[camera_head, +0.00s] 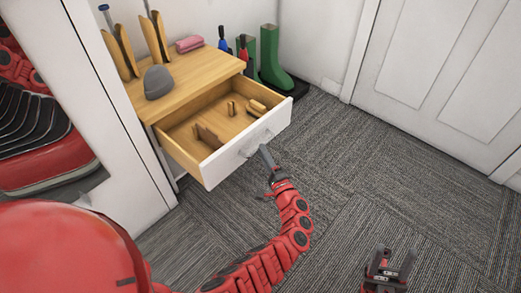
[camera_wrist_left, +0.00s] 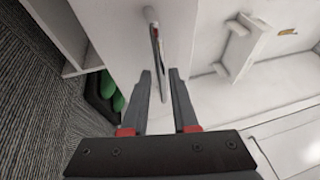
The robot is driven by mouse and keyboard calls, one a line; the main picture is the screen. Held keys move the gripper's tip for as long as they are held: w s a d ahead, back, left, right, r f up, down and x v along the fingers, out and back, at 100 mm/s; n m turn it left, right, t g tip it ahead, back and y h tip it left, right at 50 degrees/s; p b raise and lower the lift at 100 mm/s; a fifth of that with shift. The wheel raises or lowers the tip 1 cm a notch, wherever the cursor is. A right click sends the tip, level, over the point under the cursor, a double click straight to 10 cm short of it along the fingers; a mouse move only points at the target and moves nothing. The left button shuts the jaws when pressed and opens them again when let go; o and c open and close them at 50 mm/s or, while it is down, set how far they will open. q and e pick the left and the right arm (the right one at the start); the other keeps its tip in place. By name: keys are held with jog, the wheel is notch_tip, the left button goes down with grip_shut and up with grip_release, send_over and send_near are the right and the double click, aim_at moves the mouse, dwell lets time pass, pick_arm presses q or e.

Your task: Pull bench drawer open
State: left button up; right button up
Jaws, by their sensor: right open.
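The bench drawer (camera_head: 190,150) stands pulled out from the wooden-topped bench (camera_head: 205,72), with its white front (camera_head: 245,150) facing the room. Small wooden pieces (camera_head: 208,136) lie inside it. My left gripper (camera_head: 266,155) is at the handle on the drawer front. In the left wrist view, the handle bar (camera_wrist_left: 158,52) runs between the two fingers of the left gripper (camera_wrist_left: 160,82). Those fingers are apart, with gaps beside the bar. My right gripper (camera_head: 388,266) is open and empty, low over the carpet, away from the drawer.
On the bench top are a grey cap-like object (camera_head: 157,82), a pink item (camera_head: 189,43) and upright wooden shoe-tree-like pieces (camera_head: 120,55). A white door (camera_head: 435,60) is at right. The carpet (camera_head: 350,170) before the drawer is clear.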

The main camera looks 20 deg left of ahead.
pick_arm(q)
jog(key=shift+b+x, duration=0.3)
jog(key=shift+x, duration=1.15)
grip_shut()
dwell(0.3)
